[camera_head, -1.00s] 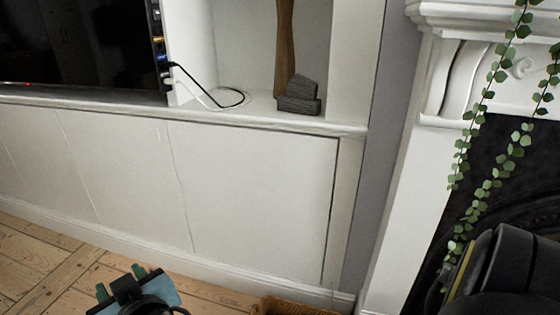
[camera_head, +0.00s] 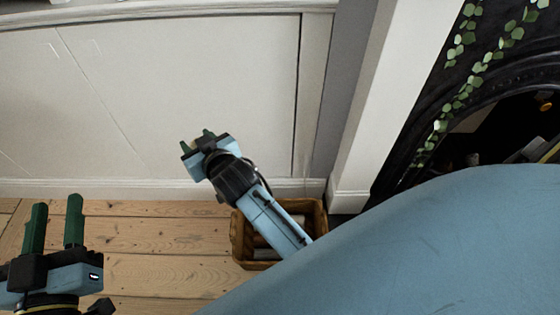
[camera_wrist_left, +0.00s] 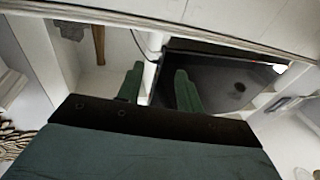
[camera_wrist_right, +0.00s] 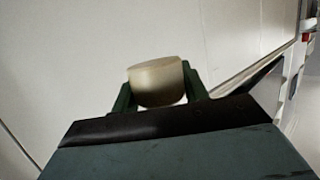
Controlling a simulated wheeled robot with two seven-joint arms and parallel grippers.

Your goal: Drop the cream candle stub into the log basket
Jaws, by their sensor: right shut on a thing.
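The cream candle stub (camera_wrist_right: 156,82) is between the green fingers of my right gripper (camera_wrist_right: 158,92) in the right wrist view, and the gripper is shut on it. In the head view my right gripper (camera_head: 198,142) is in front of the white cupboard panel, up and left of the log basket. The stub is hard to make out there.
A white cupboard (camera_head: 180,90) runs along the wall behind. A fireplace (camera_head: 480,120) with hanging ivy (camera_head: 462,90) is at the right. Bare floorboards (camera_head: 165,240) lie open left of the basket. My blue arm link covers the lower right.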

